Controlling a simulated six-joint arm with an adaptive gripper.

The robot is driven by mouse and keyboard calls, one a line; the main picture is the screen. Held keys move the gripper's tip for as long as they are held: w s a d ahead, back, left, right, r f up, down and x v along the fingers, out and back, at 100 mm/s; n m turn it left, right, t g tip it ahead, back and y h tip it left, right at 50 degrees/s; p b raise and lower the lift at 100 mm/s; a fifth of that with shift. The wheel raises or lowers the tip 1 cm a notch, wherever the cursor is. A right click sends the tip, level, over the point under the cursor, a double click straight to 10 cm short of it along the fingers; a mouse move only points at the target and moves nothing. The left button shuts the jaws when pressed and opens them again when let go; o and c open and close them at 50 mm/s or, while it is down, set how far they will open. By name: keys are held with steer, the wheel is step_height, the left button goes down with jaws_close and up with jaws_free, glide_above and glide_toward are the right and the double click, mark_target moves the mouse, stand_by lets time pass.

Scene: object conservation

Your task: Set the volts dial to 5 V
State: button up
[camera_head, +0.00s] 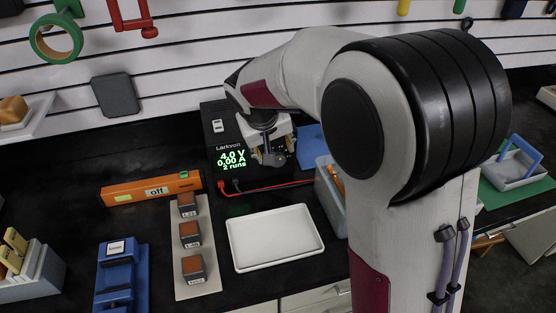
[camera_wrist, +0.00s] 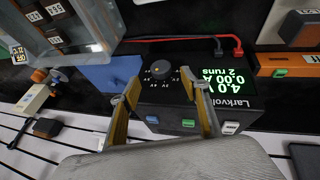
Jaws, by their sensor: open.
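The black Larkvolt power supply (camera_head: 222,125) stands at the back of the bench. Its green display (camera_head: 232,160) reads 4.0 V, 0.00 A and 2 runs. The volts dial (camera_wrist: 160,69) is a round dark knob with a light mark, ringed by voltage labels, in the wrist view, where the supply appears upside down. My gripper (camera_head: 272,150) is in front of the supply's right part and hides the dial in the head view. In the wrist view my gripper (camera_wrist: 159,78) is open, its tips on either side of the dial. I cannot tell if they touch it.
Red and black leads (camera_head: 275,186) run rightward from the supply. A clear bin (camera_head: 331,198) stands close on the right. A white tray (camera_head: 275,238), labelled blocks (camera_head: 190,234) on a strip, and an orange "off" device (camera_head: 150,188) lie in front.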

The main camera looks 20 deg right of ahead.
mark_target(279, 162)
steer(key=shift+x, duration=3.6)
steer(key=c, duration=1.1)
